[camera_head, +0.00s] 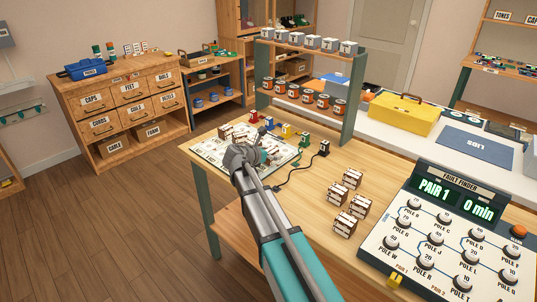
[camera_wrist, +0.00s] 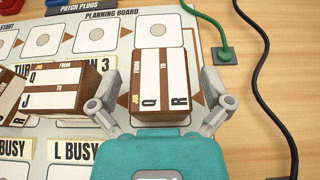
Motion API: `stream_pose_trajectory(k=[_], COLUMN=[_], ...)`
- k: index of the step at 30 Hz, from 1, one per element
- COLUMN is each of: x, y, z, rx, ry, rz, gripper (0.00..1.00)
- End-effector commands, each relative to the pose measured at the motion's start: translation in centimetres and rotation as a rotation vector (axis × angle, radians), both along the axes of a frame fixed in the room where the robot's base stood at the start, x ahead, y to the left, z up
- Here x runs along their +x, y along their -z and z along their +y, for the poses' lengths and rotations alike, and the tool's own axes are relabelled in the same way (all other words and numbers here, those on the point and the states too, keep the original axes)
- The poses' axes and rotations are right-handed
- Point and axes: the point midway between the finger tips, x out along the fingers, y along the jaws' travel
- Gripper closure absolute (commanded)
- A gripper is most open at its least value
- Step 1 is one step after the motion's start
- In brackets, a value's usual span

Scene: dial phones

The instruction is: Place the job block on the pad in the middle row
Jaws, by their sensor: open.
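A brown job block (camera_wrist: 160,82) with a white top label reading JOB FROM Q TO R is in the wrist view. It sits between the two fingers of my gripper (camera_wrist: 160,108), which are open, one on each side of it. Its underside is hidden, so I cannot tell which pad it covers. The planning board (camera_wrist: 120,45) has a row of pale pads at the top, with a bare pad (camera_wrist: 158,31) just beyond the block. Two more brown blocks (camera_wrist: 62,90) lie to its left, by a partly covered TURN label. In the head view my gripper (camera_head: 243,158) is over the board.
Right of the board, a green cable (camera_wrist: 210,30) ends in a green plug and a black cable (camera_wrist: 262,60) runs along the table. BUSY labels (camera_wrist: 80,151) mark the near rows. Several blocks (camera_head: 347,200) stand on the table by the fault finder panel (camera_head: 440,220).

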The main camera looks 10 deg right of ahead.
Motion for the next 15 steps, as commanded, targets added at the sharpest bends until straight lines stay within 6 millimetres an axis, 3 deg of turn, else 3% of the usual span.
stream_pose_trajectory(k=[15], x=[-0.52], y=[-0.65], z=[0.6], rx=[0.0], ry=[0.0], rz=[0.0], gripper=[0.0])
